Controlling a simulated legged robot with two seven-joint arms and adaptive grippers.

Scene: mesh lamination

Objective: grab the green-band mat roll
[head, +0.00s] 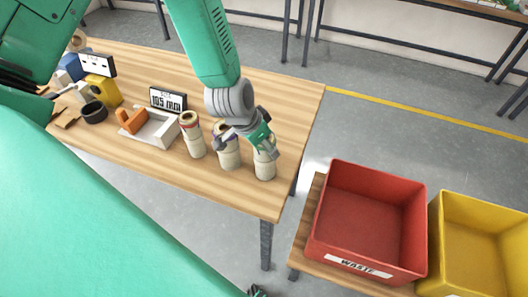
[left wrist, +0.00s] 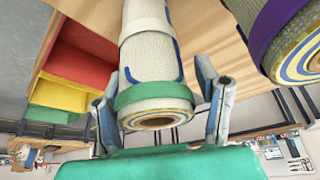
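The green-band mat roll (left wrist: 153,100) fills the middle of the left wrist view, a pale mesh roll with a green band near its open end. In the head view it is the rightmost standing roll (head: 265,168), its top partly hidden by my gripper. My left gripper (head: 250,140) is over the rolls. In the left wrist view its open fingers (left wrist: 165,78) stand on either side of the roll, with gaps visible near the band. A purple-band roll (left wrist: 290,40) is close beside the right finger. My right gripper is not recognisable in either view.
A red-band roll (head: 193,138) stands left of the middle roll (head: 229,158). A white tray (head: 155,131), a "105 mm" display (head: 168,100) and a yellow block (head: 103,90) are further left. A red waste bin (head: 370,220) and yellow bin (head: 480,245) stand right of the wooden table (head: 285,100).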

